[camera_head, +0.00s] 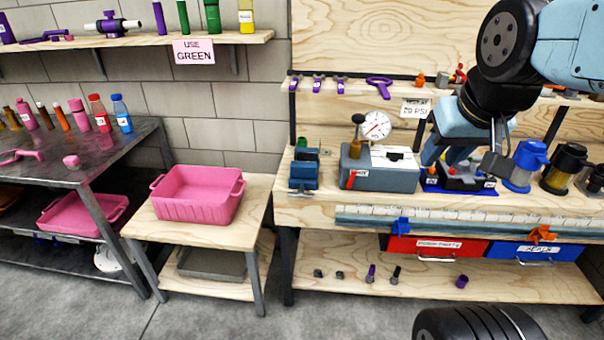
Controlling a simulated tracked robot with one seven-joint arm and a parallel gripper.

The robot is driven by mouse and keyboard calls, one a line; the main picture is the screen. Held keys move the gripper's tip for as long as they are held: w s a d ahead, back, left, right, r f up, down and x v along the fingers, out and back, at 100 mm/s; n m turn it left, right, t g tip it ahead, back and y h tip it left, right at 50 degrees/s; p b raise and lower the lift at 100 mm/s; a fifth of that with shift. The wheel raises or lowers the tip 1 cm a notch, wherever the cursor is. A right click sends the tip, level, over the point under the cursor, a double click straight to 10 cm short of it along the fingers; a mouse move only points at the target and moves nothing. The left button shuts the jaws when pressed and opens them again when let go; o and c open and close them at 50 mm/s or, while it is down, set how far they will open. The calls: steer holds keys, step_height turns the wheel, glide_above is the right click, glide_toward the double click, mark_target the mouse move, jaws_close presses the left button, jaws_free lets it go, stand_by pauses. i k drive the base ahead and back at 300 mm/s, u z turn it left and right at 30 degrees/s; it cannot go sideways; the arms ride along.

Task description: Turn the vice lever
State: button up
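A small blue vice-like device (304,178) stands at the left end of the wooden workbench. A dark green item (307,154) sits at its top. My gripper (492,166) hangs over the right part of the bench, well to the right of this device.
A grey gauge box (380,170) stands between the vice-like device and my gripper. Dark canisters (565,167) crowd the right. A long ruler-like strip (470,217) runs along the bench's front edge. A pink bin (200,195) sits on the low table at left.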

mark_target(301, 194)
steer(key=k, duration=0.75)
steer(key=z, duration=0.2)
steer(key=i, duration=1.75)
steer(key=u, duration=0.8)
steer(key=k, duration=0.8)
steer(key=u, duration=0.25)
steer(key=i, duration=0.85)
steer(key=z, duration=0.1)
